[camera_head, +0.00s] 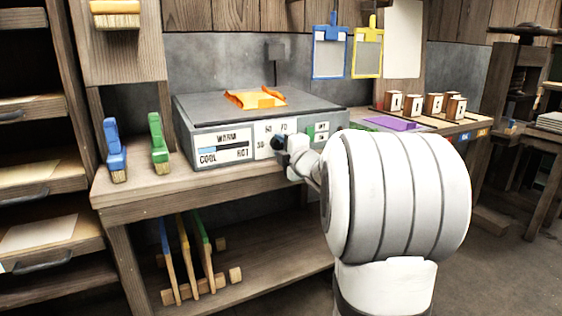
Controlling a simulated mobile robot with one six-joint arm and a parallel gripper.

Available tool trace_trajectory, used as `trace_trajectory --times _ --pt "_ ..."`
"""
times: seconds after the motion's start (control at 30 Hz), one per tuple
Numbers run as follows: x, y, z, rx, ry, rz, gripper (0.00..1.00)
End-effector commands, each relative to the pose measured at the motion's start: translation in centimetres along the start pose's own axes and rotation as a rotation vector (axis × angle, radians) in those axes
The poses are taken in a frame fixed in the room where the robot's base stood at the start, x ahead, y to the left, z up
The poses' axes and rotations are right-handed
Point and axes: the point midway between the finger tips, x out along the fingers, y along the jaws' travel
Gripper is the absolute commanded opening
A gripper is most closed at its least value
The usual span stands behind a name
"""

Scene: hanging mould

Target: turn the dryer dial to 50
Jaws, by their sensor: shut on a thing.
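The dryer (190,117) is a grey box on the wooden bench. Its front has a panel marked COOL, WARM and HOT (222,147) with a blue bar at the left, and a dial scale (262,143) with numbers such as 50 and 70. My gripper (281,145) is at the dial on the front face and is shut on it. The dial itself is mostly hidden behind the gripper, so I cannot read its pointer. My white arm covers the bench at the right of the dryer.
An orange item (256,98) lies on the dryer's top. Blue (115,150) and green (158,144) brushes stand left of it. A purple sheet (389,124) and several small wooden blocks (434,103) are at the right.

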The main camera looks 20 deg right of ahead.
Motion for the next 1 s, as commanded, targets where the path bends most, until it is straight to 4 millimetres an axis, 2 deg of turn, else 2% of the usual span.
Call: trace_trajectory --times 0.03,0.5,1.0 --pt "0.02 -0.55 -0.06 -0.047 0.002 0.002 0.14" --pt "0.03 -0.24 -0.04 -0.414 0.002 -0.001 0.14" --pt "0.04 -0.24 -0.03 -0.547 0.002 0.0 0.14"
